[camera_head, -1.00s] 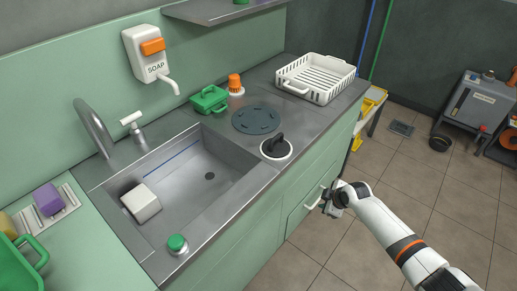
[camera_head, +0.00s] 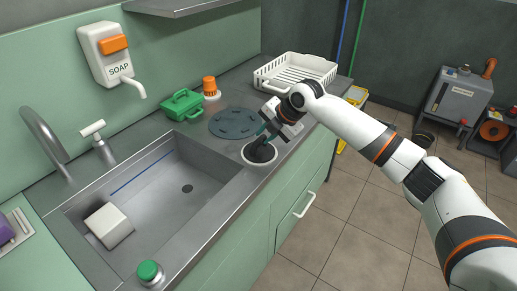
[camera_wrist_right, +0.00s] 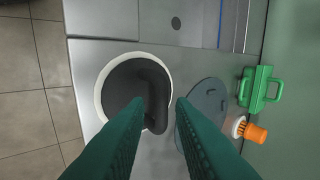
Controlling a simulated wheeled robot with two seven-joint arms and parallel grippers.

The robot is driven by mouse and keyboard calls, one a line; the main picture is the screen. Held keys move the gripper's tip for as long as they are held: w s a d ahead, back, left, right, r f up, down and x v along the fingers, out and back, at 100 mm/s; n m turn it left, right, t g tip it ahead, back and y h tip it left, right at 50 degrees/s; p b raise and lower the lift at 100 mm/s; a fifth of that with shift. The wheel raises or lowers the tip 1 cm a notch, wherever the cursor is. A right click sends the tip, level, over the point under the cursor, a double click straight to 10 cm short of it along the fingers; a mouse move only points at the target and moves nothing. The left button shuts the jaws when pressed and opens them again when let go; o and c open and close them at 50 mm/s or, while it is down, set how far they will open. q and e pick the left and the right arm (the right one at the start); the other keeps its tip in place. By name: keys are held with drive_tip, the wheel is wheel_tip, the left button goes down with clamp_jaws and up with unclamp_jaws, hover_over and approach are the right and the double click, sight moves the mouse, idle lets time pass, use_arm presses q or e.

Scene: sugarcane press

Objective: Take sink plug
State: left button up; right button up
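The sink plug (camera_head: 259,153) is a black disc with a raised black handle, sitting in a white-rimmed round seat on the metal counter, right of the basin. In the right wrist view the plug (camera_wrist_right: 122,88) lies straight ahead, its curved handle showing between the finger lines. My right gripper (camera_head: 266,134) hovers over the plug, pointing down, and partly covers the handle. Its green ribbed fingers (camera_wrist_right: 158,104) are apart, with nothing held; I cannot tell if a finger touches the handle. My left gripper is out of view.
The sink basin (camera_head: 165,205) holds a white block (camera_head: 109,225). A dark round mat (camera_head: 234,123), green caddy (camera_head: 183,105), orange-topped item (camera_head: 210,87) and white dish rack (camera_head: 294,72) stand near the plug. A green-topped knob (camera_head: 149,271) is at the front edge.

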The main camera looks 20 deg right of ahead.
sight(260, 139)
drive_tip(key=shift+w+d+x, duration=0.1)
drive_tip(key=shift+x, duration=0.8)
drive_tip(key=shift+w+d+x, duration=0.1)
drive_tip(key=shift+d+x, duration=0.05)
drive_tip(key=shift+x, duration=0.8)
drive_tip(key=shift+w+d+x, duration=0.1)
drive_tip(key=shift+w+x, duration=0.05)
drive_tip(key=shift+x, duration=0.75)
drive_tip(key=shift+c, duration=0.5)
clamp_jaws()
